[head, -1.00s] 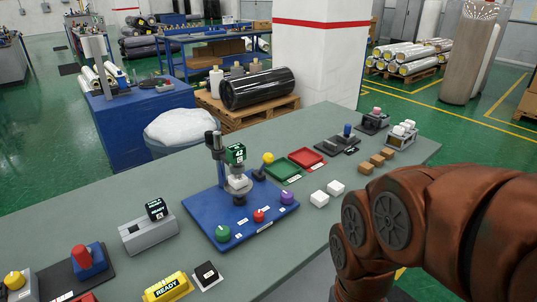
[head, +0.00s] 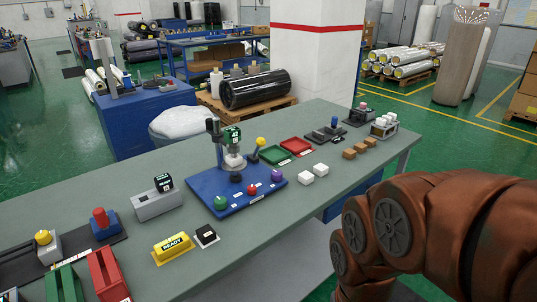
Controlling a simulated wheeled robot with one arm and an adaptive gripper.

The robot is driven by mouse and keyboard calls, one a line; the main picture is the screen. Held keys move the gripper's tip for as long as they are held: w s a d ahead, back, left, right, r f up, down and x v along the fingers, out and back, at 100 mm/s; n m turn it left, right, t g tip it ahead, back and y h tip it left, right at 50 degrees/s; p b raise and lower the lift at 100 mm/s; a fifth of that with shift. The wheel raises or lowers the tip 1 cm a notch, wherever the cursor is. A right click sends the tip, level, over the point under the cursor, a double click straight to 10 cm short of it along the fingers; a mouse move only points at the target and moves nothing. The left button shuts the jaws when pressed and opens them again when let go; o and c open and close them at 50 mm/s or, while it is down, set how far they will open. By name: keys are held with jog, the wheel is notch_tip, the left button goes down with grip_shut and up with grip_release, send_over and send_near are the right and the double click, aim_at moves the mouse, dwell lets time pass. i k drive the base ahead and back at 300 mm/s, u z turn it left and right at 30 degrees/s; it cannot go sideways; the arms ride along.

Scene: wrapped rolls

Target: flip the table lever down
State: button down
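A lever with a yellow ball knob (head: 261,140) stands at the back right of the blue station board (head: 210,196), tilted up and to the right on a dark mount. A blue-knobbed control (head: 335,122) stands upright on a dark base farther right. At the left are a red-knobbed control (head: 100,217) on a blue block and a yellow-knobbed one (head: 43,237) on a grey block. I cannot tell which of these is called the table lever. My gripper is out of view; only my reddish-brown arm links show at the lower right, apart from these controls.
The grey-green table (head: 120,200) also holds a yellow READY block (head: 173,248), white blocks (head: 313,174), brown blocks (head: 358,149), and green and red trays (head: 296,146). Its front edge has some bare room. A white pillar (head: 312,70) stands behind.

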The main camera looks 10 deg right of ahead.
aim_at(261, 142)
jog(key=u, duration=1)
jog(key=i, duration=0.65)
jog(key=z, duration=0.5)
